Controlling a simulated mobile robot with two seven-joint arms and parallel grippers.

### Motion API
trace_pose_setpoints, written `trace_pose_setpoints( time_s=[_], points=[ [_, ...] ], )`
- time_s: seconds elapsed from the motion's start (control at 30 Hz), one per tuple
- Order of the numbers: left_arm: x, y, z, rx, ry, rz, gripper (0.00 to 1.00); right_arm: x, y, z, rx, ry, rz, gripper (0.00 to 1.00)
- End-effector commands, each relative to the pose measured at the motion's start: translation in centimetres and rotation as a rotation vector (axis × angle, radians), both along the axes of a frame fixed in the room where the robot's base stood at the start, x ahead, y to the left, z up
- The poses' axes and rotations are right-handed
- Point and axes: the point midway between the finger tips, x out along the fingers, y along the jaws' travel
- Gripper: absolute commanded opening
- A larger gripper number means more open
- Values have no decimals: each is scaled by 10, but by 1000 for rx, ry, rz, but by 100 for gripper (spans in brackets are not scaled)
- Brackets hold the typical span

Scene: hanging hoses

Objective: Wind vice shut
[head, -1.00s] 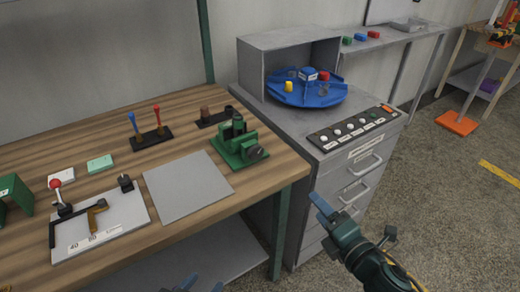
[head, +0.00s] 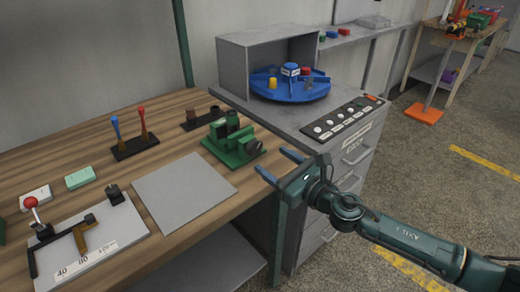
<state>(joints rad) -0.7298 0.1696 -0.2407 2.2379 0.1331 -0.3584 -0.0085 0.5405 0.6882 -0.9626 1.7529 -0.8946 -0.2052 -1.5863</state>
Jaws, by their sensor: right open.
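The green vice (head: 233,144) stands on a green base plate near the right end of the wooden workbench. Its dark round handle (head: 254,148) faces right, toward my right arm. My right gripper (head: 279,166) comes in from the right with its two blue fingers apart and nothing between them. Its fingertips are just right of and in front of the vice, by the bench corner, and seem apart from the handle. Whether something sits between the vice's jaws is too small to tell. My left gripper is out of view.
A grey cabinet (head: 300,120) with a row of buttons (head: 345,118) and a blue turntable (head: 289,85) stands right behind the vice. A grey plate (head: 184,190), a lever board (head: 90,240) and two levers (head: 135,145) lie left on the bench (head: 70,140).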

Motion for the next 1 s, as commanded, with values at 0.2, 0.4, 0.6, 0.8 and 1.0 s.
trace_pose_setpoints(
  time_s=[0.2, 0.4, 0.6, 0.8, 1.0],
  points=[
    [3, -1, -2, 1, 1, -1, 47, 32, 24, 0, 1, 0, 0, 63],
    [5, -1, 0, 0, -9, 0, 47, 46, 34, 0, 1, 1, 0, 63],
    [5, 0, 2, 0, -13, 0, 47, 48, 35, -1, 0, 1, 0, 63],
    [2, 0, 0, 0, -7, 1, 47, 48, 35, -1, 1, 2, 0, 56],
    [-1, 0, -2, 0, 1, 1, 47, 48, 35, -1, 1, 2, 0, 40]
  ],
)
